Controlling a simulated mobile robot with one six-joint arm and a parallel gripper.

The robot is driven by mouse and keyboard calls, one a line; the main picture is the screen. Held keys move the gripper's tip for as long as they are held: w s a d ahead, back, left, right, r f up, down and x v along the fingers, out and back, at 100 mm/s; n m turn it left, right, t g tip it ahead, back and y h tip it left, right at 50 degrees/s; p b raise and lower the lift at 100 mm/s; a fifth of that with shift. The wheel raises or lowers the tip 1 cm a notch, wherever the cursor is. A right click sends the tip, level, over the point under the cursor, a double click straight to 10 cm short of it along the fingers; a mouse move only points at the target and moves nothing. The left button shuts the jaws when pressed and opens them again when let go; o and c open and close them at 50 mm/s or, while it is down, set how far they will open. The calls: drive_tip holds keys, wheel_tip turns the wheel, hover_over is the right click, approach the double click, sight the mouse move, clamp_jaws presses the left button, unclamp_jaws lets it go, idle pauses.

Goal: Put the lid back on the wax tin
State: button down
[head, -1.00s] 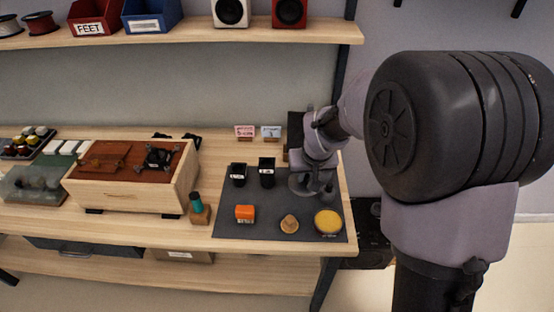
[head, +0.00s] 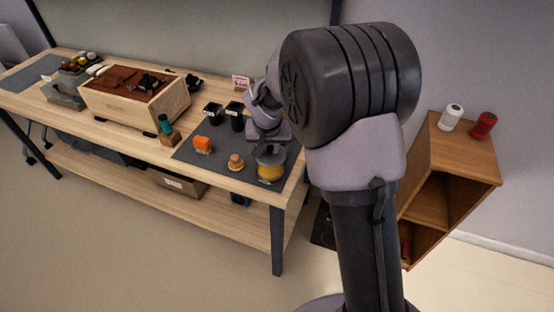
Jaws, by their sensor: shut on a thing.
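The wax tin (head: 271,173) stands near the front right corner of the dark mat (head: 215,165), with its yellow wax side showing low down. My gripper (head: 269,146) is just above and behind it, pointing down, shut on a greyish round piece that looks like the lid (head: 270,153). The lid overlaps the back of the tin's top in the view. I cannot tell whether they touch. My fingertips are small and partly hidden by my arm.
Two black cups (head: 223,116) stand behind. A teal-topped bottle (head: 167,129) and a wooden box (head: 135,104) are further left. A wooden cabinet (head: 451,160) stands at right.

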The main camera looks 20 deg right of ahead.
sight(269, 157)
drive_tip(key=shift+w+a+f, duration=0.2)
drive_tip(key=shift+w+f, duration=0.05)
drive_tip(key=shift+w, duration=0.1)
drive_tip(key=shift+d+f+b, duration=0.1)
drive_tip(key=shift+f+b, duration=0.3)
drive_tip(key=shift+f, duration=0.05)
wheel_tip(269, 157, down, 5)
drive_tip(key=b, duration=0.4)
drive_tip(key=shift+f, duration=0.2)
drive_tip(key=shift+r, duration=0.15)
drive_tip(key=shift+s+b, duration=0.1)
drive_tip(key=shift+b, duration=0.3)
drive_tip(key=shift+f+b, duration=0.25)
drive_tip(key=shift+b, duration=0.25)
idle(0.7)
idle(0.3)
drive_tip(key=c, duration=0.8)
unclamp_jaws()
